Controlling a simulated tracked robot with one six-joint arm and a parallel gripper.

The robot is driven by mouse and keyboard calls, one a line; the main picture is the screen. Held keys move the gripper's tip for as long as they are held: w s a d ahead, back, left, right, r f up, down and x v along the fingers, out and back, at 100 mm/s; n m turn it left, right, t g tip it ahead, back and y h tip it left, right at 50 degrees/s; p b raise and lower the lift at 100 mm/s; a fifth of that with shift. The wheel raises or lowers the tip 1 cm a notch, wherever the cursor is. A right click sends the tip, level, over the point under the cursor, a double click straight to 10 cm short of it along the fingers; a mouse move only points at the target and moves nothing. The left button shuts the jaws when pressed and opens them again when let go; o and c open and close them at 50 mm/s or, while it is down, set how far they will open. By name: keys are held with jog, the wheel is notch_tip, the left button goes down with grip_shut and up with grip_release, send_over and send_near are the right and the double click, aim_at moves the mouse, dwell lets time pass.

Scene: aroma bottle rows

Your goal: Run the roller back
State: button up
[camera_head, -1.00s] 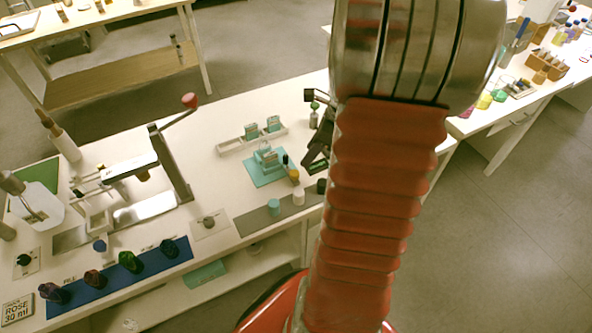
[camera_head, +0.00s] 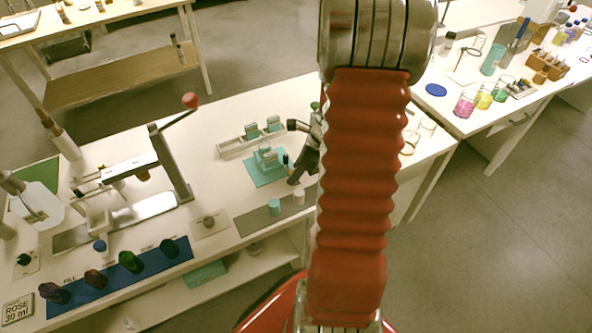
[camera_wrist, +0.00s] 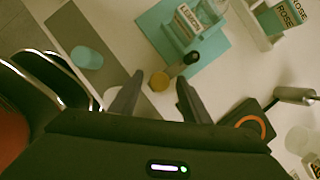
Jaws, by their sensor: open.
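A small roller-like piece with an amber end (camera_wrist: 159,81) and a dark body (camera_wrist: 179,68) shows in the wrist view at the edge of the teal plate (camera_wrist: 212,50). On that plate a teal holder carries a bottle labelled LEMON (camera_wrist: 187,20). My gripper (camera_wrist: 157,92) is open, with one finger on each side of the amber end in the picture. I cannot tell whether the fingers touch it. In the head view my gripper (camera_head: 296,160) hangs over the right edge of the teal plate (camera_head: 262,176) and hides most of the roller-like piece.
A grey strip (camera_wrist: 72,38) bears a teal cylinder (camera_wrist: 87,58); a pale one is partly behind my finger. A rack with a ROSE bottle (camera_wrist: 281,17) stands behind. A black block with an orange ring (camera_wrist: 250,126) is at right. A lever press (camera_head: 172,165) stands further left.

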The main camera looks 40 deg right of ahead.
grip_shut()
dwell(0.5)
